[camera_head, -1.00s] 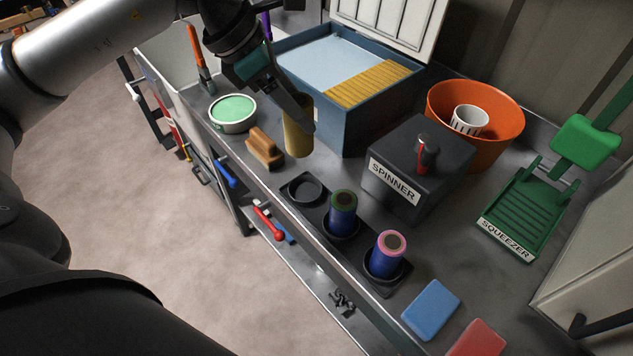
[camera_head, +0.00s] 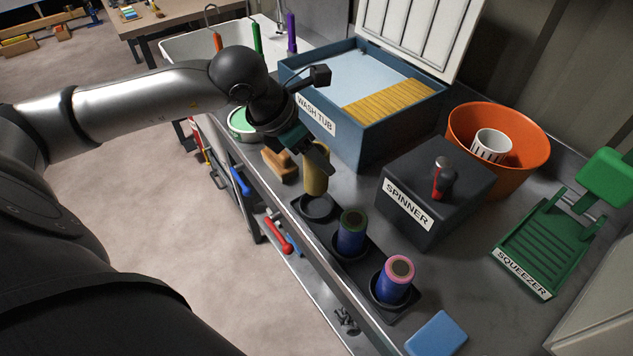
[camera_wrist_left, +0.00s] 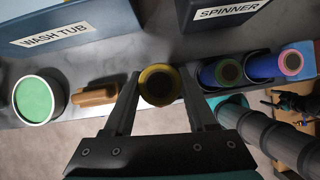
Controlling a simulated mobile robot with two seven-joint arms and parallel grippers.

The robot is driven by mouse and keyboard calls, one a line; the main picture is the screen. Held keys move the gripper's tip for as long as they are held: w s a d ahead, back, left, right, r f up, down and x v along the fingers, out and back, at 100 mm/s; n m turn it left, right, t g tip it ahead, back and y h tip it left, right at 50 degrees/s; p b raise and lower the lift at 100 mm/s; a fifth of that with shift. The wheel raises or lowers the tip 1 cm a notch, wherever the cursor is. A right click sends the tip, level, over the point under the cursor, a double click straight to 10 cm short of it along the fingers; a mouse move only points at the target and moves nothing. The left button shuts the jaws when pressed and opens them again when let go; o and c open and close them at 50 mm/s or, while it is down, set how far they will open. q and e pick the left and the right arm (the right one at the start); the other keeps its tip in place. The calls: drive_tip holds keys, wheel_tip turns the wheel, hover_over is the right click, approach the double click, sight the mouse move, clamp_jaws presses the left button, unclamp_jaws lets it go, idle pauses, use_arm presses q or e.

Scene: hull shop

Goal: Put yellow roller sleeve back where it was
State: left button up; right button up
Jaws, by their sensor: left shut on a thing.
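The yellow roller sleeve (camera_head: 315,180) stands upright between the fingers of my left gripper (camera_head: 318,160), which is shut on it. In the left wrist view the sleeve (camera_wrist_left: 159,86) shows end-on between the two fingers. The black three-cup holder (camera_head: 363,268) lies on the bench just below and right of it. Its far cup (camera_head: 317,207) is empty and lies close to the sleeve's lower end. I cannot tell whether the sleeve touches it. The other cups hold a green-ended blue sleeve (camera_head: 351,233) and a pink-ended blue sleeve (camera_head: 394,280).
A wooden brush (camera_head: 279,166) and a green-filled bowl (camera_head: 240,124) stand left of the sleeve. The wash tub (camera_head: 345,130) is behind it, the spinner (camera_head: 434,185) to the right. An orange bucket (camera_head: 535,165) and green squeezer (camera_head: 545,245) stand farther right.

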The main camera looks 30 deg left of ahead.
sight(316, 182)
use_arm(q)
drive_tip(key=shift+f, duration=3.6)
drive_tip(key=shift+f+b, duration=0.1)
drive_tip(key=shift+b, duration=0.2)
drive_tip(key=o, duration=1.4)
drive_tip(key=shift+c, duration=0.2)
drive_tip(key=p+v, duration=0.1)
drive_tip(key=v, duration=1.1)
